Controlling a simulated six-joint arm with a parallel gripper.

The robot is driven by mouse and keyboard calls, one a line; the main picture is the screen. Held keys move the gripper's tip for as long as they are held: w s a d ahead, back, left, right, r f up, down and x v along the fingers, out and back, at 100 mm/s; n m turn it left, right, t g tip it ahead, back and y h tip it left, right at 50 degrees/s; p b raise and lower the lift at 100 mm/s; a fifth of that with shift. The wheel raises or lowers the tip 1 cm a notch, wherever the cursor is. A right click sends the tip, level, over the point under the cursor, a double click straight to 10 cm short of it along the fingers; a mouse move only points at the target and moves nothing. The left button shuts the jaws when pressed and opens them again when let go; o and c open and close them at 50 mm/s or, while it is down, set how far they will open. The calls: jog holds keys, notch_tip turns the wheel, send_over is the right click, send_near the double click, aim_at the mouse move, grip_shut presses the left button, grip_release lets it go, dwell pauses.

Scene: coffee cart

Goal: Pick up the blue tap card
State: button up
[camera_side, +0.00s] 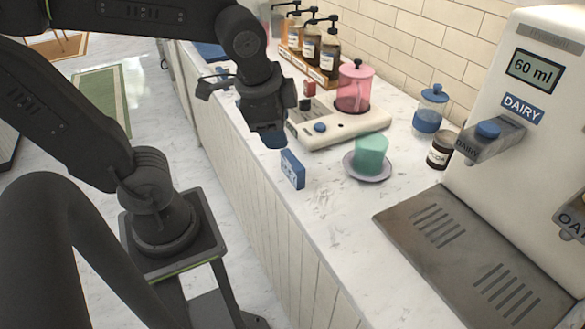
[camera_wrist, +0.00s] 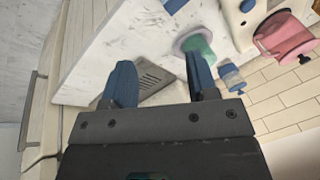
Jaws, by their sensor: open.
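The blue tap card (camera_side: 292,169) stands upright on the marble counter near its front edge, with white marking on its face. In the wrist view, a small blue piece at the top edge (camera_wrist: 175,5) looks like the same card, mostly cut off. My gripper (camera_side: 271,140) hangs above the counter's front edge, just up and left of the card, apart from it. In the wrist view my gripper (camera_wrist: 158,66) shows two blue fingers spread wide with nothing between them.
A green cup on a saucer (camera_side: 350,166) stands right of the card. Behind are a cream scale (camera_side: 345,127), a pink press (camera_side: 354,88), a blue-lidded jar (camera_side: 430,108) and a dark jar (camera_side: 441,150). The milk dispenser (camera_side: 535,75) is at right. Counter in front of the saucer is clear.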

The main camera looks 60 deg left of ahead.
aim_at(293, 160)
jog(key=w+a+f+m+g+y, duration=0.1)
jog(key=w+f+m, duration=0.1)
jog(key=f+m, duration=0.2)
jog(key=w+a+f+m+g+y, duration=0.1)
jog(key=w+a+f+m, duration=0.1)
jog(key=f+m, duration=0.2)
jog(key=w+a+f+m+g+y, duration=0.1)
jog(key=w+a+f+m, duration=0.1)
jog(key=f+m, duration=0.2)
jog(key=shift+f, duration=0.1)
jog(key=shift+x, duration=2.65)
jog(key=shift+w+a, duration=0.1)
jog(key=shift+w, duration=0.05)
jog(key=shift+c, duration=0.4)
grip_shut()
